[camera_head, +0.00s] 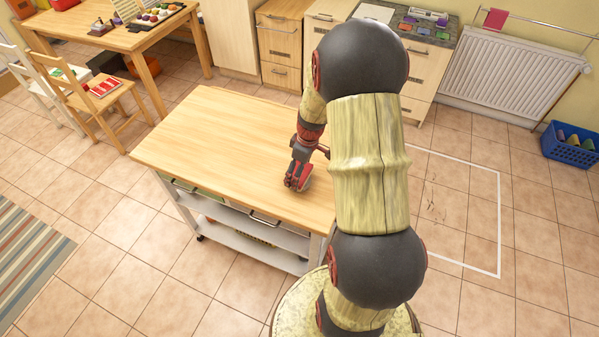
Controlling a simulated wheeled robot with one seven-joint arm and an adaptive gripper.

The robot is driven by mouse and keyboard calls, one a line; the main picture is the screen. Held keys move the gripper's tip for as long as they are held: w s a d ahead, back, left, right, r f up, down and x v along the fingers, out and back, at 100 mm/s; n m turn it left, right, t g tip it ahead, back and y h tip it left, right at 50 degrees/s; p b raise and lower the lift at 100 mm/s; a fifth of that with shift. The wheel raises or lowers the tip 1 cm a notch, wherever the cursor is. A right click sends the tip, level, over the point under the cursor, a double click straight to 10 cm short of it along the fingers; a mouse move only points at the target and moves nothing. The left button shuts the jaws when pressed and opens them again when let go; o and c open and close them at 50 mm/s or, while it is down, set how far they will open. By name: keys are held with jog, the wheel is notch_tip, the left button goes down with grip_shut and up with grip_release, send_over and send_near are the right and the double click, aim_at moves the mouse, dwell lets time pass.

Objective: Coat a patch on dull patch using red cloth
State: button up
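My gripper (298,183) points down at the right front part of the wooden trolley top (215,135), at or just above its surface. Its fingers are small, dark and red, and something reddish and pale shows beside the fingertips. I cannot tell whether that is a cloth or part of the gripper. A red cloth (495,19) hangs on the rail above the radiator at the upper right. No dull patch is clearly seen on the trolley top. Faint dark scuffs (435,205) show on the floor tiles inside a white outline (499,220), partly hidden by my arm.
A white radiator (510,75) stands at the right wall, with a blue basket (570,145) beside it. A counter (425,42) with colored items is at the back. A dining table (130,38) and chairs (105,90) stand at left. The trolley top's left half is clear.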

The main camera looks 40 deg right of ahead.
jog(key=shift+r+p, duration=1.4)
jog(key=shift+r, duration=1.45)
